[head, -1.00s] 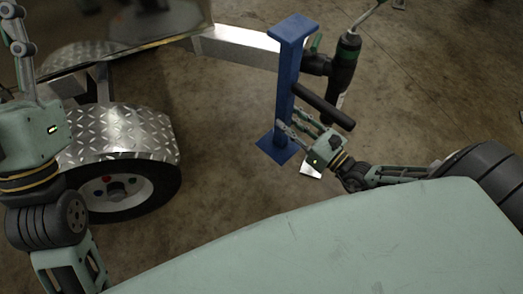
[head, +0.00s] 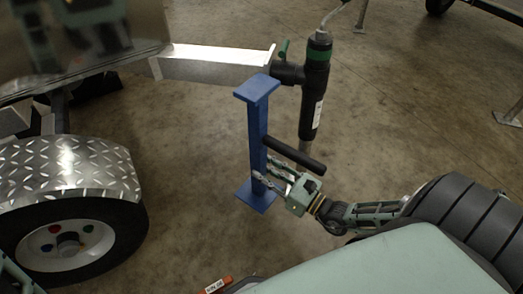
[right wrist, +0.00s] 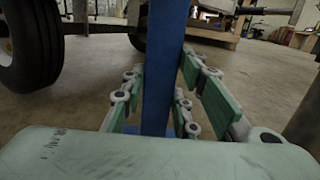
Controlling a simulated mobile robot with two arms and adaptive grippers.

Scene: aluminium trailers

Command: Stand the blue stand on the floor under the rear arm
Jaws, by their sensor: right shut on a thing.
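The blue stand (head: 258,125) is upright, with a flat top plate and a flat base plate; a black bar sticks out from its post. My right gripper (head: 266,176) is shut on the lower post. The right wrist view shows the blue post (right wrist: 166,70) between the fingers. The rear arm, a silver beam (head: 210,63), runs right from the trailer. The stand's top plate shows just below and in front of the beam's end; I cannot tell if it is under it. I cannot tell whether the base touches the floor. My left gripper is out of view.
A black jack (head: 314,90) with a green band hangs at the beam's end, right of the stand. A trailer wheel (head: 70,243) under a tread-plate fender (head: 65,170) is at left. An orange item (head: 217,285) lies at the bottom. Floor around the stand is clear.

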